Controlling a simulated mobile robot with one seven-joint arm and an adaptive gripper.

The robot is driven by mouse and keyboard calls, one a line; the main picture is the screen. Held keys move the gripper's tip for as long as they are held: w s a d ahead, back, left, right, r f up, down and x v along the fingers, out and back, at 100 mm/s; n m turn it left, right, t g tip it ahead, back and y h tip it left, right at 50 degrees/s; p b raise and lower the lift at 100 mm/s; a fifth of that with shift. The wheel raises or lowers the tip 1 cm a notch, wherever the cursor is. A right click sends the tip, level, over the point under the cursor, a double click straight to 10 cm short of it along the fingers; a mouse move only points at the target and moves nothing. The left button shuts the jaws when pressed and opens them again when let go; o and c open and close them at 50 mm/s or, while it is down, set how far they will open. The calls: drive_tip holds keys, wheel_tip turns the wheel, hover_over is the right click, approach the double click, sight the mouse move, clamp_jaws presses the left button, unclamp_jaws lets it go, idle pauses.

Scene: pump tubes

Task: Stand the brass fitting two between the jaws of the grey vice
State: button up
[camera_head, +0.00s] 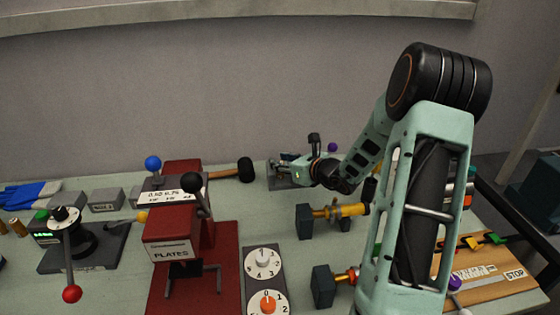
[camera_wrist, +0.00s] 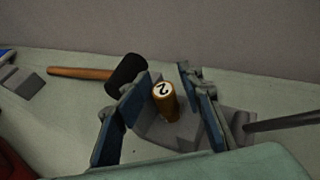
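The brass fitting two (camera_wrist: 166,106), a short brass cylinder with a white cap marked 2, shows in the wrist view between my gripper's fingers. It looks close to upright, with a slight lean in the picture. My gripper (camera_wrist: 170,98) is open, with its two blue fingers apart on either side of the fitting and gaps visible. The grey vice (camera_wrist: 182,136) lies under and around the fitting's lower end; I cannot tell how deep it sits between the jaws. In the head view my gripper (camera_head: 299,168) is over the grey vice (camera_head: 277,183), and the fitting cannot be made out.
A black-headed mallet (camera_wrist: 126,75) lies left of the vice. A bar (camera_wrist: 285,121) sticks out to the right of it. The red plates press (camera_head: 175,250), a dial panel (camera_head: 264,280) and dark blocks with brass tubes (camera_head: 345,211) stand nearer. The wall is close behind.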

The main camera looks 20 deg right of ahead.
drive_tip(key=shift+s+d+f+p, duration=0.1)
drive_tip(key=shift+s+d+p, duration=0.2)
drive_tip(key=shift+p, duration=0.35)
drive_tip(key=r+v, duration=0.1)
drive_tip(key=v, duration=1.1)
drive_tip(key=shift+w, duration=0.2)
drive_tip(key=shift+a, duration=0.15)
